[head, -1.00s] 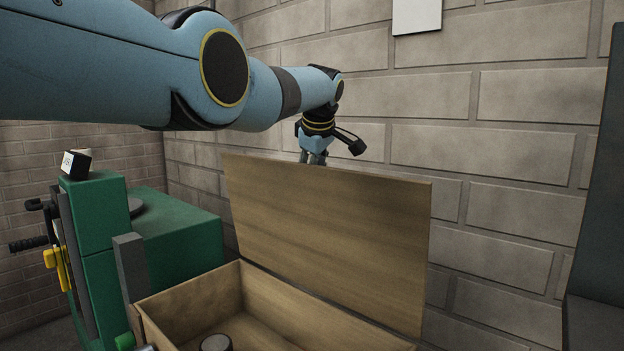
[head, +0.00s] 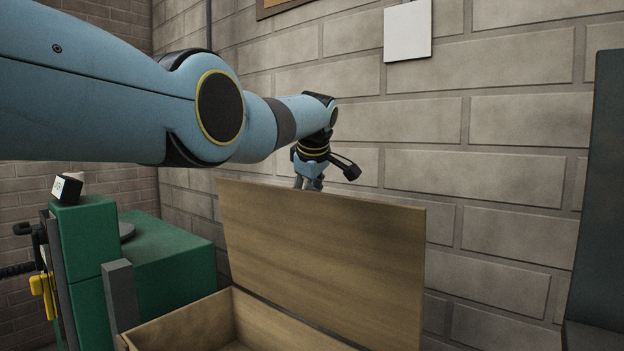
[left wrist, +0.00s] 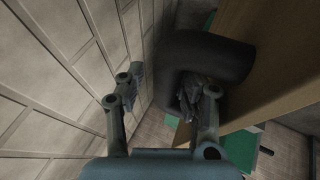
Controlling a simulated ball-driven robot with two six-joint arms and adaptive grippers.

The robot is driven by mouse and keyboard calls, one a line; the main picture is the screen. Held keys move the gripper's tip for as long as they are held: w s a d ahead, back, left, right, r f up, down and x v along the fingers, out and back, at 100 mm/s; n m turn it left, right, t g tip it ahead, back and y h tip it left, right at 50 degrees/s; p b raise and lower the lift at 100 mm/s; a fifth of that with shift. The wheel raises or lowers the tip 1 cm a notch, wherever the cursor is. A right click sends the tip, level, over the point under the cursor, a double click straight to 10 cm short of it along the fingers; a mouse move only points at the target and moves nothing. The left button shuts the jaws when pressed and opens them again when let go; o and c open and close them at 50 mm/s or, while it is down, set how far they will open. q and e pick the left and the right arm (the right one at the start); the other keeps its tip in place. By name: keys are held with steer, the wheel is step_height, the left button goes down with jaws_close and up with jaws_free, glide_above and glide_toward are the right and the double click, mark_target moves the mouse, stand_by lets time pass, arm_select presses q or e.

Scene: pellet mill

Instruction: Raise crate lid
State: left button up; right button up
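The wooden crate (head: 185,325) is at the bottom of the head view, cut off by the frame. Its lid (head: 325,265) stands raised, close to upright, along the crate's far side. My left gripper (head: 308,184) is at the lid's top edge, on its wall side, with the fingertips partly hidden by the lid. In the left wrist view the fingers (left wrist: 160,92) are spread apart. A dark curved handle (left wrist: 225,60) by the lid's face (left wrist: 275,60) loops around the right-hand finger; I cannot tell whether they touch. My right gripper is not in view.
A brick wall (head: 510,190) stands close behind the lid and my left gripper. A green machine (head: 165,260) with a black-and-white block (head: 68,188) on it is left of the crate. A dark grey panel (head: 600,200) rises at the right edge.

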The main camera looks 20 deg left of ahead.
arm_select(q)
steer(key=v, duration=1.2)
steer(key=shift+w, duration=0.1)
